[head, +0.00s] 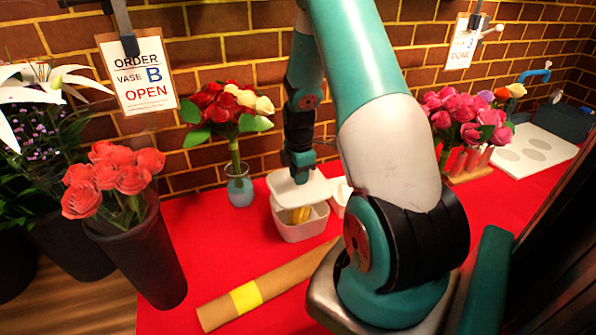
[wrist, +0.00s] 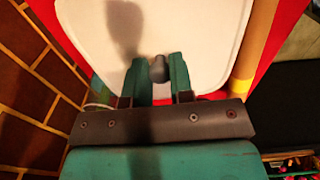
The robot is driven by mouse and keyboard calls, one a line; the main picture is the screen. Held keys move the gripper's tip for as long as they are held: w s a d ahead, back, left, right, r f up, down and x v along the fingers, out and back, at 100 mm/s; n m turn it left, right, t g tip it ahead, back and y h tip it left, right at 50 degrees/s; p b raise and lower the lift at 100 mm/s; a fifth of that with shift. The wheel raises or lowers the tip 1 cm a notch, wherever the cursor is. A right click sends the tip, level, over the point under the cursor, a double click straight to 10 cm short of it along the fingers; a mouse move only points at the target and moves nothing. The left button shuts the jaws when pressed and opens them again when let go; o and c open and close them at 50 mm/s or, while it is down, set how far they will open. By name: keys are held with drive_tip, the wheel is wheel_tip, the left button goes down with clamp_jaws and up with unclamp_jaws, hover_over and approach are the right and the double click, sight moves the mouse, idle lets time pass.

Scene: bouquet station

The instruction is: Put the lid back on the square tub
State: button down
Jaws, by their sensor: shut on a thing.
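The white lid (head: 298,190) hangs roughly level above the square tub (head: 303,231), over its back part. My gripper (head: 299,176) is shut on the lid's knob from above. In the wrist view the two teal fingers of my gripper (wrist: 160,78) are around the grey knob (wrist: 159,68), and the white lid (wrist: 200,40) fills the upper middle. The tub stands on the red table; its front part is uncovered and a yellow thing (head: 299,215) shows inside. The lid hides the tub's back rim. The tub cannot be made out in the wrist view.
A blue-grey vase (head: 240,190) with red and cream flowers stands left of the tub. A white container (head: 340,194) is close on its right, partly hidden by my arm. A brown paper roll (head: 270,286) with a yellow band lies in front. The brick wall (head: 200,62) is behind.

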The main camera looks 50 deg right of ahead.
drive_tip(key=shift+f+b, duration=2.05)
drive_tip(key=shift+f, duration=0.5)
drive_tip(key=shift+f+b, duration=0.35)
drive_tip(key=shift+f, duration=0.3)
drive_tip(key=shift+f, duration=0.1)
idle(0.4)
drive_tip(key=shift+c, duration=2.2)
unclamp_jaws()
drive_tip(key=shift+p, duration=0.3)
drive_tip(key=shift+r+p, duration=2.8)
drive_tip(key=shift+r, duration=0.7)
